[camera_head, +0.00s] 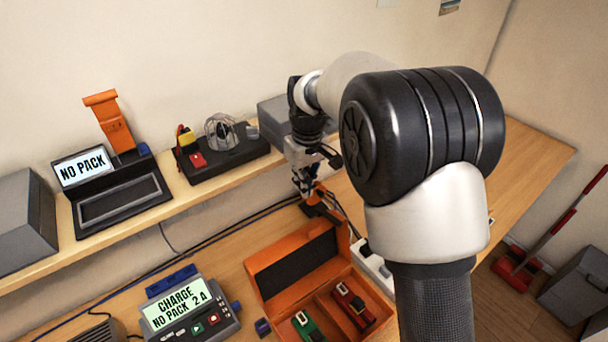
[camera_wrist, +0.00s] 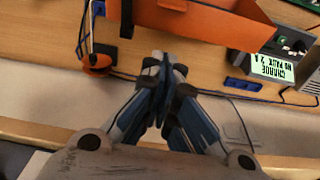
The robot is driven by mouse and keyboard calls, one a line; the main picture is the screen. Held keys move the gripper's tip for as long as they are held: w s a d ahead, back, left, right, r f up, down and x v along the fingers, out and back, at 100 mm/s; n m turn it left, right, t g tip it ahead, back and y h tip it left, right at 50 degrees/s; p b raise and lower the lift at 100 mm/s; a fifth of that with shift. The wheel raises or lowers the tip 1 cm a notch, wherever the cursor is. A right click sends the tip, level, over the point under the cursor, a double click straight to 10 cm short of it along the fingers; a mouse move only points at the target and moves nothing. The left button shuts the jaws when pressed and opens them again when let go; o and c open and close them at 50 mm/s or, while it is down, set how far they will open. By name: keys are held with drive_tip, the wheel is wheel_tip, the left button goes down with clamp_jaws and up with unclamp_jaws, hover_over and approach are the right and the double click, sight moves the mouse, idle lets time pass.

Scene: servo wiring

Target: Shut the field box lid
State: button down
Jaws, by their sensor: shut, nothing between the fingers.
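The field box (camera_head: 262,304) is an orange case on the lower bench, with a green item (camera_head: 306,326) and a red item (camera_head: 352,305) in its compartments. Its lid (camera_head: 333,241) stands open at the back, dark lining facing the front. In the wrist view orange panels of the box or lid (camera_wrist: 232,28) fill the top. My gripper (camera_head: 308,192) is behind the lid, above its top edge in the picture, and apart from it as far as I can tell. In the wrist view my gripper (camera_wrist: 163,62) is shut and empty, its fingertips below the orange panel.
A charger (camera_head: 188,308) with a lit display sits left of the box. A white power strip (camera_head: 372,266) lies right of it. A raised shelf (camera_head: 40,262) behind carries a NO PACK tester (camera_head: 118,195) and a black stand (camera_head: 228,150). Cables and a small orange object (camera_wrist: 97,62) lie near my gripper.

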hover_over(308, 227)
drive_tip(key=f, duration=0.9)
drive_tip(key=shift+s+f, duration=0.25)
drive_tip(key=shift+d+b, duration=0.1)
drive_tip(key=shift+b, duration=0.3)
